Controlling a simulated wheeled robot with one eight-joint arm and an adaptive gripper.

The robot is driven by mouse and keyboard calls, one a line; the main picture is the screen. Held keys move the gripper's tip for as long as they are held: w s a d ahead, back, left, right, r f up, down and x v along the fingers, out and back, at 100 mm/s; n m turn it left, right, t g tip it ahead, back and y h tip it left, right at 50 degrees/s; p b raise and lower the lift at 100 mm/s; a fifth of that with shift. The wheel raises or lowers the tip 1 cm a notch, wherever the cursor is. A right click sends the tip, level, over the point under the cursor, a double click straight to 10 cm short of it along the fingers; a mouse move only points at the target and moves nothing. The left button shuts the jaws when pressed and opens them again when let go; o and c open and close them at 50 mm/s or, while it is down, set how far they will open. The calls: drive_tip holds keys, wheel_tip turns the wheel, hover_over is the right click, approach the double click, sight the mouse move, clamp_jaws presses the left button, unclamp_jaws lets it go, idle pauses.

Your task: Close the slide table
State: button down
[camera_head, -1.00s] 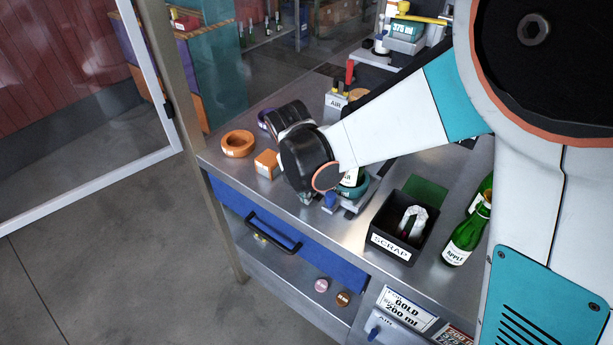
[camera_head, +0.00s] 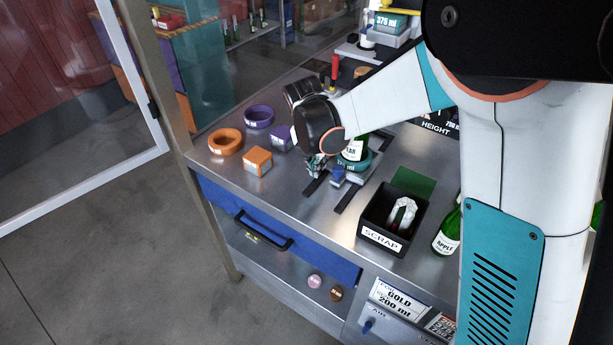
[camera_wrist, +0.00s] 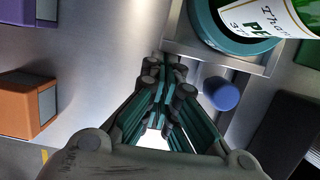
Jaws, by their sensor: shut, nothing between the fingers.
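The slide table (camera_head: 348,178) is a small metal carriage on two dark rails, with a blue knob (camera_head: 338,174) at its front. It carries a teal ring (camera_head: 353,163) around an upright green bottle (camera_head: 356,147). In the wrist view the carriage edge (camera_wrist: 215,57), blue knob (camera_wrist: 221,93), teal ring (camera_wrist: 207,25) and bottle label (camera_wrist: 265,18) show. My gripper (camera_head: 316,165) is shut and empty, low at the carriage's front left, beside the knob. In the wrist view its fingertips (camera_wrist: 165,72) are close to the carriage edge; I cannot tell whether they touch.
An orange ring (camera_head: 225,141), an orange block (camera_head: 258,162) and a purple ring (camera_head: 259,117) lie left on the metal bench. A black scrap bin (camera_head: 380,238) and a green bottle (camera_head: 448,232) stand right. A blue drawer (camera_head: 290,235) is below. The rails' front ends are clear.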

drive_tip(key=w+d, duration=0.2)
drive_tip(key=w, duration=0.1)
drive_tip(key=w+d, duration=0.2)
drive_tip(key=w, duration=0.1)
drive_tip(key=w+d, duration=0.2)
drive_tip(key=w, duration=0.1)
drive_tip(key=shift+w+d, duration=0.15)
drive_tip(key=shift+w, duration=0.15)
